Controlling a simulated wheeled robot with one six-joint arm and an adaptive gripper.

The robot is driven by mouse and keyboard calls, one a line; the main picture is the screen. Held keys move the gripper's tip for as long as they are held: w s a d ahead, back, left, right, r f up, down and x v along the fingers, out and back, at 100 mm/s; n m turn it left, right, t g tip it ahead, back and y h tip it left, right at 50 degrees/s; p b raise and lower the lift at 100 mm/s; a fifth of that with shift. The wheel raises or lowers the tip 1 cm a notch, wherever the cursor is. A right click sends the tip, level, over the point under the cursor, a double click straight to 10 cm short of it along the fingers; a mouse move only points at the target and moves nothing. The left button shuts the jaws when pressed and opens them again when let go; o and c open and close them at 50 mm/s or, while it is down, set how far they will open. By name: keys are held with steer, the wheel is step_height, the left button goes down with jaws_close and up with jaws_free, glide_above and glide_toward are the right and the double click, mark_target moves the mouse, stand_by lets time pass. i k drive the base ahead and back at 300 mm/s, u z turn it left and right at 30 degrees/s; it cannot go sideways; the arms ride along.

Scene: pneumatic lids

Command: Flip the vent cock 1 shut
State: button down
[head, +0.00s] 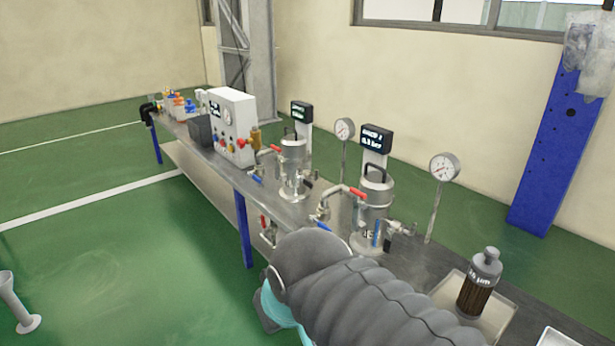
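The farther metal vessel (292,160) stands on the bench, with a lid and a dark handle. Its small black display (302,112) is unreadable. A red lever (276,148) and a blue lever (257,180) sit on the pipework at its left. I cannot tell which lever is vent cock 1, or its setting. The nearer vessel (375,205) has a display (376,139) that seems to read a number 2 and 0.3 bar, a red lever (357,193) and blue levers (322,228). My grey ribbed arm fills the lower middle; my gripper does not show.
A white control box (232,120) with coloured buttons and several small bottles stand farther along the bench (335,215). Gauges on posts (440,170) stand behind the vessels. A dark bottle (478,290) sits in a tray at the near right.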

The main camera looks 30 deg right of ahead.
mark_target(308, 183)
steer(key=u, duration=0.15)
steer(key=i, duration=0.35)
steer(key=z, duration=1.1)
